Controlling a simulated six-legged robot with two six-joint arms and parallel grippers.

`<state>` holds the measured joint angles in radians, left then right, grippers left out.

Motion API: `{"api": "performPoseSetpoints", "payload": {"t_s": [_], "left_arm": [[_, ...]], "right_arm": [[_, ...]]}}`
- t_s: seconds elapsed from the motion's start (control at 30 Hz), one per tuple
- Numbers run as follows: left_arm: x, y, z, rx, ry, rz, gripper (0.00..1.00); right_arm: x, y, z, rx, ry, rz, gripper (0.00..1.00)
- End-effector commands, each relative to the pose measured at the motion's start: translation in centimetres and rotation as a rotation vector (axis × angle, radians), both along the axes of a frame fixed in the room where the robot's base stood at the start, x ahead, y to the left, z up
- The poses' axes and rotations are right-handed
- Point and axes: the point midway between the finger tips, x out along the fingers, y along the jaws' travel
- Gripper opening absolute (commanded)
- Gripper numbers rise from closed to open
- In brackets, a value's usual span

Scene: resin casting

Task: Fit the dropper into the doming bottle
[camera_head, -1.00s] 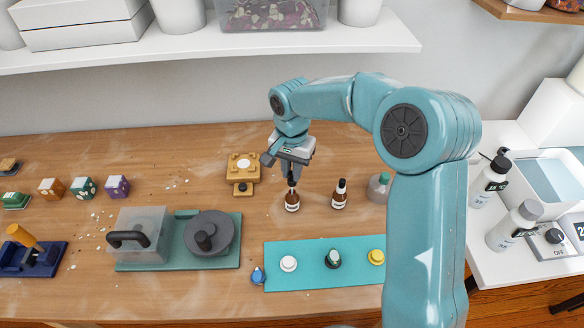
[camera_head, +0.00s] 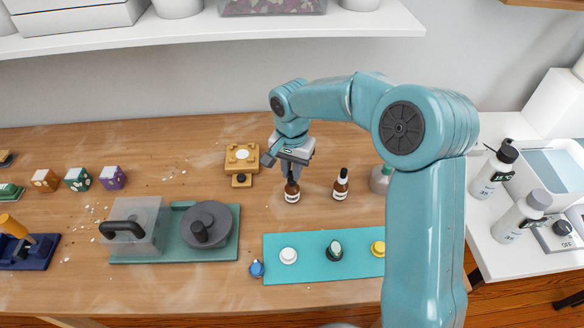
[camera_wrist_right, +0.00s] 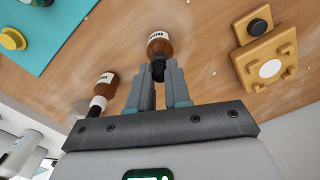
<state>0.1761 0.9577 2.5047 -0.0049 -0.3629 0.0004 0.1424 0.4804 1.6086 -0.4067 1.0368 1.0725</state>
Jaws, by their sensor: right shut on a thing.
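My right gripper (camera_head: 292,178) points down over a small brown bottle (camera_head: 292,193) with a pale label, standing upright on the wooden table. In the right wrist view the gripper (camera_wrist_right: 158,75) is shut on the black dropper (camera_wrist_right: 158,73), which is in line with the neck of the brown bottle (camera_wrist_right: 159,47). The fingers hide most of the dropper, and I cannot tell whether it is fully seated. A second brown bottle (camera_head: 340,187) with a black top stands just to the right; it also shows in the right wrist view (camera_wrist_right: 104,92). My left gripper is not in view.
A teal mat (camera_head: 300,270) with several coloured pieces lies in front. A yellow block fixture (camera_head: 241,155) stands left of the bottle. A grey-capped container (camera_head: 381,178) is to the right, beside my arm. A green base (camera_head: 175,250) sits at the left front.

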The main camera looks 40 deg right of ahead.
Motion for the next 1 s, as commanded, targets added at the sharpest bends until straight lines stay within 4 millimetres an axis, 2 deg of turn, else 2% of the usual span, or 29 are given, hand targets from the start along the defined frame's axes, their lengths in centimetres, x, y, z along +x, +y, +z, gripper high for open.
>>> {"api": "performPoseSetpoints", "payload": {"t_s": [0.07, 0.1, 0.17, 0.43, 0.57, 0.67, 1.0], "left_arm": [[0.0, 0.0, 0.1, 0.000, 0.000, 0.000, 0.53], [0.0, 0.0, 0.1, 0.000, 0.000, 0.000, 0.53], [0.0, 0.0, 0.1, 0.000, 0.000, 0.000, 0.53], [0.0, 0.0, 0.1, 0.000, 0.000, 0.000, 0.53], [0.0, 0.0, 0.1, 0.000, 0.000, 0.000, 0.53], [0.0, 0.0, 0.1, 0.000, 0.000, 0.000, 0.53], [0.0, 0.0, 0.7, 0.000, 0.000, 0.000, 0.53]], "right_arm": [[0.0, 0.0, 0.1, 0.000, 0.000, 0.000, 0.09], [0.0, 0.0, 0.1, 0.000, 0.000, 0.000, 0.27], [0.0, 0.0, 0.1, 0.000, 0.000, 0.000, 0.47], [0.0, 0.0, 0.1, 0.000, 0.000, 0.000, 0.47], [0.0, 0.0, 1.0, 0.000, -0.001, 0.000, 0.47], [0.1, 0.0, 2.7, 0.000, -0.006, -0.001, 0.47], [0.1, 0.0, 11.8, 0.000, -0.006, 0.000, 0.47]]}}
